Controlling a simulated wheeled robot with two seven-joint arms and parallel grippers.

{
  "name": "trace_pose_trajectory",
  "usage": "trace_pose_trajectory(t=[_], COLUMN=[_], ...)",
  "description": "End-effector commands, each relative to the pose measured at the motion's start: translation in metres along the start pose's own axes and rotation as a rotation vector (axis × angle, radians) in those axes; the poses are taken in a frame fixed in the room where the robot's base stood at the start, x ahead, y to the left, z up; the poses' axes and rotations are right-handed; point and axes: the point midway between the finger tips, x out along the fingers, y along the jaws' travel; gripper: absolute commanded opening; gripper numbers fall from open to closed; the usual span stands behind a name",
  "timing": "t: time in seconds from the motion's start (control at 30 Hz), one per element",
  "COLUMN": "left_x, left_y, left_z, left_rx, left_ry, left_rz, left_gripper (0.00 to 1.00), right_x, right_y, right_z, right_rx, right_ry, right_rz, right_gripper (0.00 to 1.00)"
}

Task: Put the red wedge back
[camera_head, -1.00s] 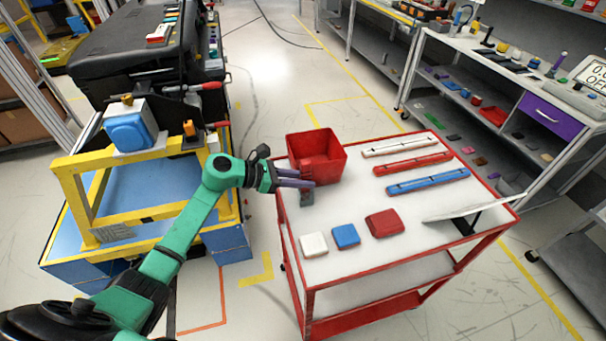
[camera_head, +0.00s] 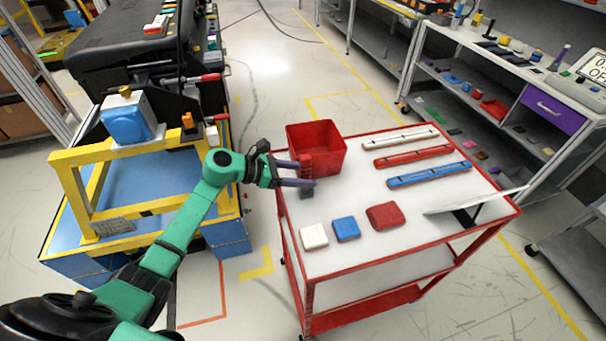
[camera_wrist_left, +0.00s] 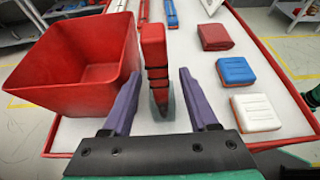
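A slim red piece with dark bands and a grey lower end, which looks like the red wedge (camera_wrist_left: 154,55), stands upright on the cart top in the left wrist view. In the head view the wedge (camera_head: 306,163) is partly hidden by my left gripper (camera_head: 298,175), beside the red bin. In the left wrist view my left gripper (camera_wrist_left: 160,103) has its two purple fingers wide apart. The wedge lies between and ahead of them, with a gap on each side. The gripper is open and holds nothing. My right gripper is not seen.
The open red bin (camera_head: 329,140) stands close to the left fingers. White (camera_head: 314,236), blue (camera_head: 346,229) and red (camera_head: 385,215) blocks lie nearer the cart's front. White, red and blue bars lie at the back right. A yellow frame (camera_head: 75,190) stands left.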

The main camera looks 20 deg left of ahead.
Motion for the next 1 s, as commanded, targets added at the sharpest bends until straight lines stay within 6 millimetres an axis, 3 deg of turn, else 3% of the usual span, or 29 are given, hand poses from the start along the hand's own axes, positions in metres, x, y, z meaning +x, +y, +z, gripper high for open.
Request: trace_pose_trajectory(t=[0.27,0.43,0.57,0.9,1.0], left_x=[-0.001,-0.015,-0.039,-0.124,-0.139], left_y=[0.000,0.001,0.001,0.000,0.000], left_z=[-0.001,-0.003,-0.006,-0.006,-0.003], left_rx=[0.000,0.001,0.002,0.001,-0.001], left_ry=[0.001,0.002,0.005,0.005,0.003], left_rz=[0.000,0.003,0.002,0.001,0.000], left_gripper=[0.59,0.59,0.59,0.59,0.59], right_x=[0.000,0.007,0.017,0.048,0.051], right_y=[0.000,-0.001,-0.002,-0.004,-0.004], right_z=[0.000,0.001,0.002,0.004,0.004], right_rx=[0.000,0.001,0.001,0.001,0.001], right_ry=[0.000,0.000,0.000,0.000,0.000], right_rz=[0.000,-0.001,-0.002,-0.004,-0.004], right_gripper=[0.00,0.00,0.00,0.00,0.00])
